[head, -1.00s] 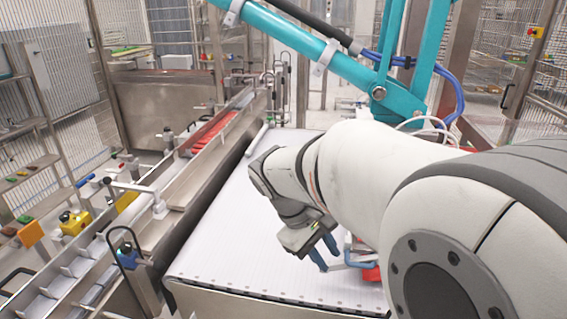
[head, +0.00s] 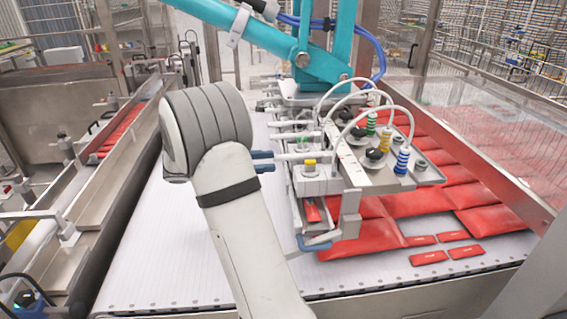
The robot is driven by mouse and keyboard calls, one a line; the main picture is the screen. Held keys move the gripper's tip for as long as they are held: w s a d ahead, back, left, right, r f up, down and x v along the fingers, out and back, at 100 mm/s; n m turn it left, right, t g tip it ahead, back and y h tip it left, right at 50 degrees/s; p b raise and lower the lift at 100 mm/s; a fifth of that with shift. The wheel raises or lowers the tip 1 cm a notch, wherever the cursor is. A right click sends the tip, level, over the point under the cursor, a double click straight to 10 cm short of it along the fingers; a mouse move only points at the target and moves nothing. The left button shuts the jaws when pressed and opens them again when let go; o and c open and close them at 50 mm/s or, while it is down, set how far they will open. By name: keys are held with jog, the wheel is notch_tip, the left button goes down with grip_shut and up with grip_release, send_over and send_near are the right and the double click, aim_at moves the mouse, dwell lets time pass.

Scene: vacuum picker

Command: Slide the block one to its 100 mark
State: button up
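The vacuum picker head (head: 350,165) hangs over the conveyor, with hoses, striped fittings and black knobs on top. A pale block with a yellow cap (head: 310,172) sits at its near left corner; I cannot read any number or scale mark, so I cannot tell whether it is block one. My gripper (head: 264,161) shows as two blue fingers pointing right, with a gap between them. The fingertips are just left of a pale bar (head: 291,158) on the head's left side. Whether they touch it cannot be told. My arm hides the rest of the gripper.
Red packs (head: 405,200) lie under and right of the head, and small red packs (head: 447,247) lie near the front edge. A teal arm (head: 285,50) carries the head from above. The white conveyor (head: 165,235) is clear at left. A clear guard (head: 490,115) stands at right.

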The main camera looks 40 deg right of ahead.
jog(key=x, duration=0.2)
jog(key=p+x, duration=0.1)
jog(key=f+x, duration=0.1)
jog(key=x, duration=0.1)
jog(key=shift+w+d, duration=0.15)
jog(key=shift+d, duration=0.35)
jog(key=shift+r+p, duration=0.1)
jog(key=shift+p, duration=0.2)
jog(key=shift+r, duration=0.15)
grip_shut()
jog(key=shift+s+d, duration=0.5)
jog(key=shift+d, duration=0.05)
jog(key=shift+w+a+f, duration=0.1)
jog(key=shift+f, duration=0.15)
